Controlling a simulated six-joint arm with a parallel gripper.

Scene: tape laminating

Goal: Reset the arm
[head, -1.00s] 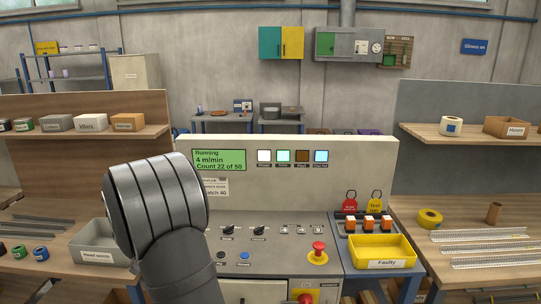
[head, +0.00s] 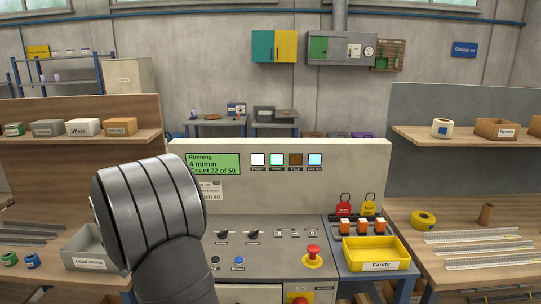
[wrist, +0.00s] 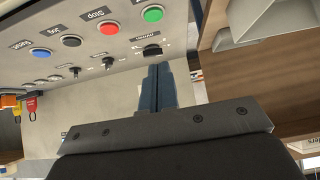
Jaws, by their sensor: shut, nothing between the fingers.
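My gripper (wrist: 162,84) shows in the wrist view, its two dark fingers shut together and empty. The fingertips are close to a black knob (wrist: 152,50) on the light machine panel; I cannot tell whether they touch it. Blue (wrist: 41,54), black (wrist: 71,40), red (wrist: 109,27) and green (wrist: 153,13) buttons line the panel beyond. In the head view, my grey arm rises at the left of the control console (head: 290,262) and hides its left part. My gripper is hidden there behind the arm.
The console has a red emergency button (head: 313,253) and a green "Running" screen (head: 212,163). A yellow "Faulty" tray (head: 377,267) is at its right, and a grey waste bin (head: 84,262) is beside my arm at the left. A wooden shelf board (wrist: 270,75) is right in the wrist view.

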